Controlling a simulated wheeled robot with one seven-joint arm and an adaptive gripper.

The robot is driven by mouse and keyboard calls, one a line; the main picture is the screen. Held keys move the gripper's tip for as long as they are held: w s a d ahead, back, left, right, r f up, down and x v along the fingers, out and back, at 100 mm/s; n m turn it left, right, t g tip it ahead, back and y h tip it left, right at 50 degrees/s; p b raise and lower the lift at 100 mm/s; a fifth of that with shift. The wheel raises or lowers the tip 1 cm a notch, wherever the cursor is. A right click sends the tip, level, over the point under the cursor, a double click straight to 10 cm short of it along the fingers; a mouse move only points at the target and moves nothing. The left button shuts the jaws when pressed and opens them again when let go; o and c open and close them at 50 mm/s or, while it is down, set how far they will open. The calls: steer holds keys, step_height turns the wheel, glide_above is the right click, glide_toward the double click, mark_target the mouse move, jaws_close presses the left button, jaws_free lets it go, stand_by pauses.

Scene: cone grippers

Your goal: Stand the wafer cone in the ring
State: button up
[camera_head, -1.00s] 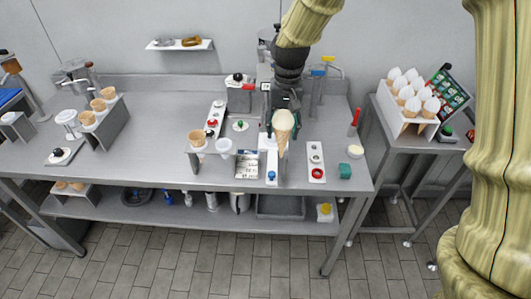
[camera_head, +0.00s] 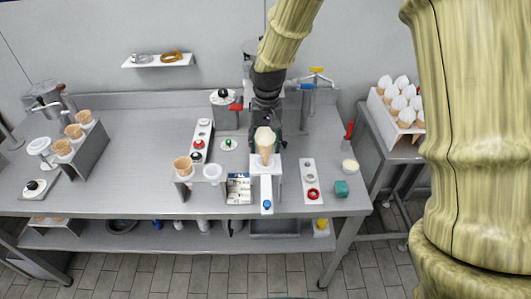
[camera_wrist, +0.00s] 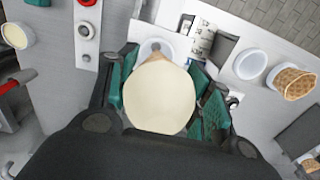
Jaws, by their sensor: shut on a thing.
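The wafer cone (camera_head: 265,155) carries a round cream-coloured scoop. My gripper (camera_head: 266,141) is shut on it and holds it roughly upright, point down. In the wrist view the scoop (camera_wrist: 160,97) lies between the green finger pads and hides most of the cone. The cone's point shows against a white round ring (camera_wrist: 145,48) on a white stand (camera_head: 279,183). I cannot tell whether the point is inside the ring or just above it.
A white panel with a red ring button (camera_head: 313,194) lies right of the stand, with a teal block (camera_head: 341,188) beyond. A small printed box (camera_head: 238,187) is close on the left. A strip of buttons (camera_head: 202,140) is further back.

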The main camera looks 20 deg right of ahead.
mark_target(265, 154)
steer(key=shift+w+f, duration=0.4)
steer(key=shift+f, duration=0.3)
steer(key=shift+s+d+f, duration=0.15)
steer(key=shift+s, duration=0.3)
steer(key=shift+f+p, duration=0.35)
steer(key=shift+p, duration=0.1)
steer(key=shift+w+f+p, duration=0.2)
steer(key=shift+f+p, duration=0.1)
steer(key=shift+f, duration=1.1)
steer(key=shift+s, duration=0.1)
